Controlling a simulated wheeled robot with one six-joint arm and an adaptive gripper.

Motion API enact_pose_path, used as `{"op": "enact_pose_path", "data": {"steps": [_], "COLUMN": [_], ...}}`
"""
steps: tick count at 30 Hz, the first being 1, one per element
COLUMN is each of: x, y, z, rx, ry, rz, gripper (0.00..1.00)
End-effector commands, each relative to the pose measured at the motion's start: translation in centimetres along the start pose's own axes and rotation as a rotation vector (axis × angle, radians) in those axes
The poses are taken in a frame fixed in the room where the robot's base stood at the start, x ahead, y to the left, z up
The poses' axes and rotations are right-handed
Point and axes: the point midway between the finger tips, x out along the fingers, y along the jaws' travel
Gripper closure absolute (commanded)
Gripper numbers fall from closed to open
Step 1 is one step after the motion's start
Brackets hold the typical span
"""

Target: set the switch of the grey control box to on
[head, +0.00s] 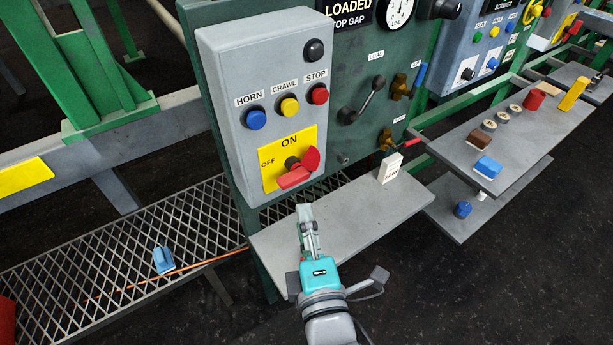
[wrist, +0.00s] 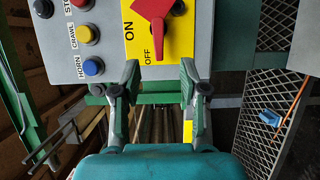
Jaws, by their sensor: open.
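The grey control box (head: 232,65) stands on the green panel in the head view, and its lower part fills the top of the wrist view (wrist: 108,40). Its yellow plate (head: 271,160) is marked ON at the top and OFF at the left. The red switch handle (head: 294,178) sits on this plate; in the wrist view the handle (wrist: 157,35) has its narrow end beside the OFF label. My gripper (head: 305,208) is open and empty below the box. In the wrist view its two fingertips (wrist: 159,72) are spread just below the handle, apart from it.
Blue, yellow and red buttons (head: 289,106) sit above the plate. A grey shelf (head: 345,212) lies beneath the box, with a white tag block (head: 390,168) on it. A mesh walkway (head: 110,245) with a blue object (head: 163,260) is at left. Another shelf (head: 470,128) holds small parts.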

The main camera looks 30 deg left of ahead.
Motion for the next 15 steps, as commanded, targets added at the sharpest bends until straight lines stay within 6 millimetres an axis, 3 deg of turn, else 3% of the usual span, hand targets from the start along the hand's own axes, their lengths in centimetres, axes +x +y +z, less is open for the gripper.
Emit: {"op": "enact_pose_path", "data": {"steps": [8, 15], "x": [2.4, 6.6], "y": [0.3, 0.3], "z": [-0.2, -0.2], "rx": [-0.008, -0.007], "ry": [0.003, 0.003], "rz": [0.003, 0.003], "gripper": [0.56, 0.56]}}
